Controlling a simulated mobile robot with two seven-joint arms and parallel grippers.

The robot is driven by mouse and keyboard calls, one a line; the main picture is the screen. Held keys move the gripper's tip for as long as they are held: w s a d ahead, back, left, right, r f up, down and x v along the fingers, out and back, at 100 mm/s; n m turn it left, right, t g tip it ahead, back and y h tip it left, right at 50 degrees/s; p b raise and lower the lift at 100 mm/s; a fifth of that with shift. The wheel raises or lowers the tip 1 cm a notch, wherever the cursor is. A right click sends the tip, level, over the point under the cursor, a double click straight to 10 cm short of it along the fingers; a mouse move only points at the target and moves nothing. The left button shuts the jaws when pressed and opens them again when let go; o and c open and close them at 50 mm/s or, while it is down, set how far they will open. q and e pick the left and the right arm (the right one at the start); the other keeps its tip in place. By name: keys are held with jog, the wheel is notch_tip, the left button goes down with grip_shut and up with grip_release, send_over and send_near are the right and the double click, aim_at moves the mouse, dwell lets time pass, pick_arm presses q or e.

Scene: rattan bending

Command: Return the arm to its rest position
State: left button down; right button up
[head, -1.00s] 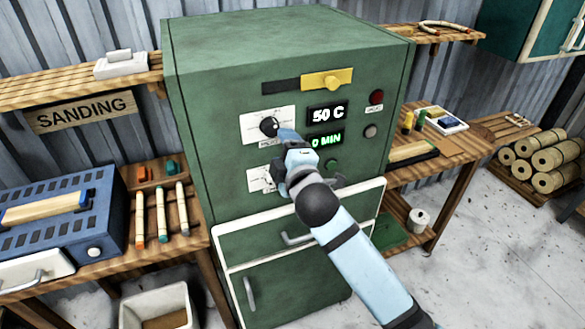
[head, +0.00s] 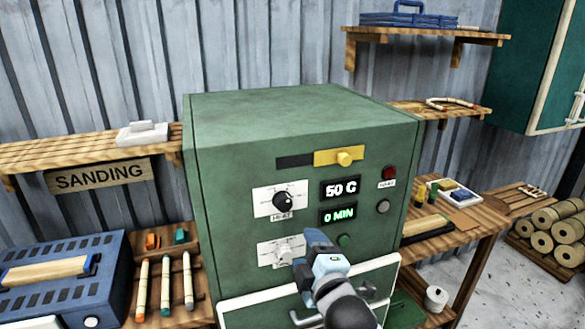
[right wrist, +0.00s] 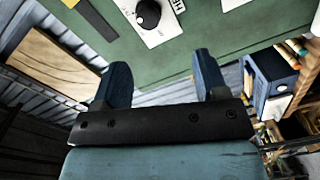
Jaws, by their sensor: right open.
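My right gripper (head: 318,240) is in front of the green cabinet (head: 235,220), near its lower white dial (head: 280,251) and below the black heat knob (head: 283,200). In the right wrist view its two dark blue fingers (right wrist: 162,82) stand wide apart with nothing between them. The black knob also shows at the top of that view (right wrist: 148,13), beyond the fingers and apart from them. The displays read 50 C (head: 341,189) and 0 MIN (head: 339,215). My left gripper is not in view.
A blue toolbox-like unit (head: 62,275) and several coloured sticks (head: 165,283) lie on the left bench. A right bench (head: 450,240) holds small items, with rattan rolls (head: 555,235) beyond. Shelves flank the cabinet. Open floor (head: 490,290) shows at the lower right.

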jog(key=s+d+f+m+g, duration=0.1)
jog(key=s+d+f+m, duration=0.15)
jog(key=f, duration=0.45)
jog(key=s+d+f+m+g+h, duration=0.1)
jog(key=s+d+f+m, duration=0.15)
jog(key=f, duration=0.35)
jog(key=s+d+f+m+g, duration=0.1)
jog(key=s+d+f+m, duration=0.1)
jog(key=s+f, duration=0.35)
jog(key=s+d+f+m+g, duration=0.1)
jog(key=s+d+f+m, duration=0.3)
jog(key=s+f, duration=0.3)
jog(key=s+d+f+m+g+h, duration=0.1)
jog(key=s+d+f+m, duration=0.3)
jog(key=s+f, duration=0.3)
jog(key=shift+d+f+g, duration=0.3)
jog(key=shift+f+g, duration=0.1)
jog(key=shift+f, duration=0.3)
